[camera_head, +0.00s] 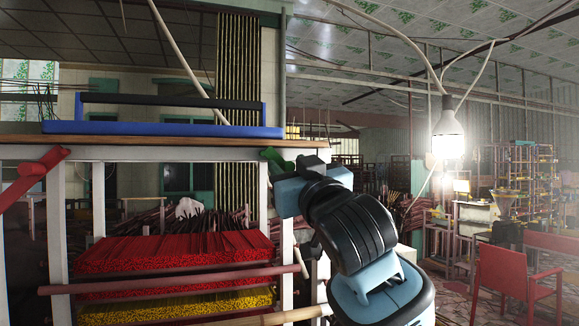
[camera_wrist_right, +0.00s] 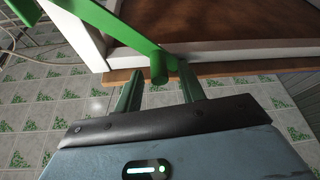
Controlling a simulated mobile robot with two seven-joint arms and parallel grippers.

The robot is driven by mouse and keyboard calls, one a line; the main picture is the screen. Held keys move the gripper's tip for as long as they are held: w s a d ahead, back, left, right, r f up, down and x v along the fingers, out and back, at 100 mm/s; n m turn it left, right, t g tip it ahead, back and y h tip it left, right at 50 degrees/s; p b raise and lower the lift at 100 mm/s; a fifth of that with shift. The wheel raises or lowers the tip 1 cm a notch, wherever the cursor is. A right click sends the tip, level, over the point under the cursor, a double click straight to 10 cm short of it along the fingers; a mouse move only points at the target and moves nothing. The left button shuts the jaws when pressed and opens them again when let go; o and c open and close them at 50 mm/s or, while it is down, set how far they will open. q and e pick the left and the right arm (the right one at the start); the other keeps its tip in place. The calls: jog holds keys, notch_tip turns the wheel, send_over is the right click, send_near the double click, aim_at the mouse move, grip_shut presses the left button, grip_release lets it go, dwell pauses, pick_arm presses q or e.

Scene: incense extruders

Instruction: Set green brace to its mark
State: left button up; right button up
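The green brace (camera_wrist_right: 100,20) crosses the upper left of the right wrist view as a flat bar with a short round peg (camera_wrist_right: 158,66) near its lower end. It lies against the white frame of the rack. In the head view a small green part, probably the brace, shows at the rack's right post (camera_head: 271,155), mostly behind my gripper. My right gripper (camera_wrist_right: 160,76) is open, its two dark green fingers apart on either side of the peg with gaps visible. I cannot make out a mark for the brace. My left gripper is not in view.
A red brace (camera_head: 36,174) sits at the rack's left post (camera_head: 57,230). A blue tray with a dark handle (camera_head: 165,129) stands on the wooden top. Red (camera_head: 175,252) and yellow (camera_head: 175,307) incense bundles lie on shelves below. A red chair (camera_head: 510,280) stands at right.

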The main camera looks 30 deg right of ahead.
jog(key=shift+w+r, duration=0.15)
jog(key=shift+w, duration=0.25)
grip_shut()
jog(key=shift+w, duration=0.1)
